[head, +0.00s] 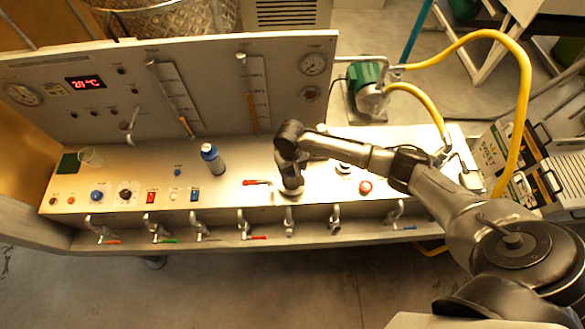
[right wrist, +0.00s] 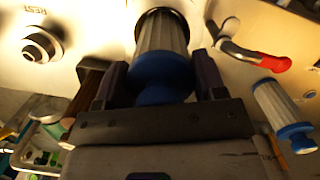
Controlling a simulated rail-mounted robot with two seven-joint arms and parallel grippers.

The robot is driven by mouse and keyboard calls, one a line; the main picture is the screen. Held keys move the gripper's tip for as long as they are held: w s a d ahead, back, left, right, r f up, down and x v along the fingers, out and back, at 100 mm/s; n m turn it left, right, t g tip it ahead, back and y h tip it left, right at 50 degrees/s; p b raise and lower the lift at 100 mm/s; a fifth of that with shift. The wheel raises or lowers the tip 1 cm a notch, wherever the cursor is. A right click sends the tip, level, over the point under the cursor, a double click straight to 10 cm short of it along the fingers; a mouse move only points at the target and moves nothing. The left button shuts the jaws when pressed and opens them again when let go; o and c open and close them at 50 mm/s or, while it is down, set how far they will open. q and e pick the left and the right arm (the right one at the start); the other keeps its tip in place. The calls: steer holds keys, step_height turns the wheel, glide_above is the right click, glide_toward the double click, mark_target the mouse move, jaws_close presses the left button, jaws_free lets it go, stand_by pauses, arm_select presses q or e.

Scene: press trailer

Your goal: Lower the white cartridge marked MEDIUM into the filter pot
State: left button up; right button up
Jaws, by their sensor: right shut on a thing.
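My right gripper (head: 291,186) points down over the bench top. In the right wrist view its jaws (right wrist: 160,88) are shut on the blue cap of a white pleated cartridge (right wrist: 163,38). The marking MEDIUM cannot be read. The cartridge's far end is at a dark round opening (right wrist: 139,23), probably the filter pot; I cannot tell how far inside it is. In the head view my gripper hides the held cartridge and this opening. A second cartridge with a blue cap (head: 212,158) stands to the left, and also shows in the right wrist view (right wrist: 280,110). My left gripper is not in view.
A red-handled valve (head: 257,182) lies close left of my right gripper. A round fitting marked REST (right wrist: 40,46) and a red button (head: 365,187) are to its right in the head view. Several taps line the front edge. A clear cup (head: 91,157) stands far left.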

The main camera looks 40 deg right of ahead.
steer(key=shift+f+b, duration=2.3)
steer(key=shift+f, duration=1.2)
steer(key=shift+s+d+f+b, duration=0.15)
steer(key=shift+s+f+b, duration=0.05)
steer(key=shift+f, duration=0.3)
steer(key=shift+s+d+f+b, duration=0.1)
steer(key=shift+s+f+b, duration=0.05)
steer(key=shift+f, duration=0.45)
steer(key=o, duration=1.1)
steer(key=shift+o, duration=0.5)
steer(key=shift+r, duration=0.25)
steer(key=shift+o, duration=1)
steer(key=r, duration=0.5)
steer(key=w+r, duration=0.1)
steer(key=r, duration=0.3)
steer(key=w+r, duration=0.1)
steer(key=r, duration=0.4)
steer(key=shift+w+r, duration=0.15)
steer(key=shift+r, duration=0.7)
